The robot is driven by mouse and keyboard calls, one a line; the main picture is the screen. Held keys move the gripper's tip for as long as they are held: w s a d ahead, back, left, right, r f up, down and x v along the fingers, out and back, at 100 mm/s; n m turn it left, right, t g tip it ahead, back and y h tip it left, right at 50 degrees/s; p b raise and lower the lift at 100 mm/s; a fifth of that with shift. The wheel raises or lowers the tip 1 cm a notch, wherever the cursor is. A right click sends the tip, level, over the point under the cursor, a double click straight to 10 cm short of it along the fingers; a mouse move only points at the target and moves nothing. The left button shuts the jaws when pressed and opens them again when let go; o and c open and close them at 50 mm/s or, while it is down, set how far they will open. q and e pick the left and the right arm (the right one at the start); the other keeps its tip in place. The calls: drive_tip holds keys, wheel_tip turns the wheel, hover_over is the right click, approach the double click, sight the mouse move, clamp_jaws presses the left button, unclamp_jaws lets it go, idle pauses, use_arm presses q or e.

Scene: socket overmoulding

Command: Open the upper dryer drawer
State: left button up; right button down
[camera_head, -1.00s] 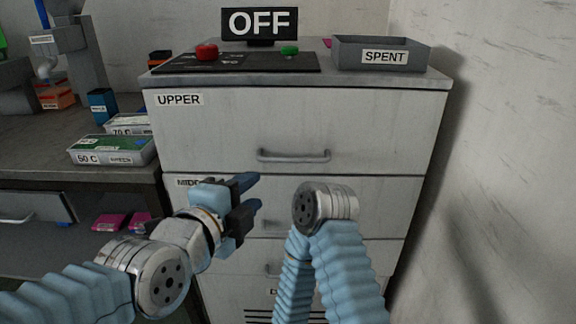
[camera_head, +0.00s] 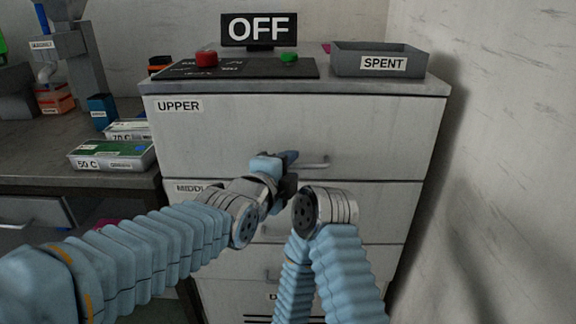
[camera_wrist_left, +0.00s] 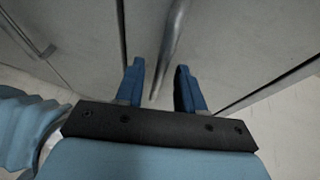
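The upper drawer (camera_head: 385,130), labelled UPPER, is the top drawer of the pale grey cabinet and sits flush with the front. Its grey bar handle (camera_head: 318,163) shows at its right end; my left gripper (camera_head: 287,165) covers the rest. The left wrist view shows two blue fingers of the left gripper (camera_wrist_left: 160,66) spread apart. The handle bar (camera_wrist_left: 172,50) runs toward the gap between them, and I cannot see contact with either finger. My right arm stands in front of the lower drawers, with its gripper out of view.
On the cabinet top are an OFF display (camera_head: 259,29), a panel with a red button (camera_head: 206,58) and a green one (camera_head: 289,57), and a grey SPENT tray (camera_head: 405,73). A dark bench (camera_head: 40,160) is at left, a wall at right.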

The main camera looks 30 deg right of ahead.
use_arm(q)
drive_tip(key=shift+c, duration=0.3)
clamp_jaws()
drive_tip(key=shift+f, duration=0.1)
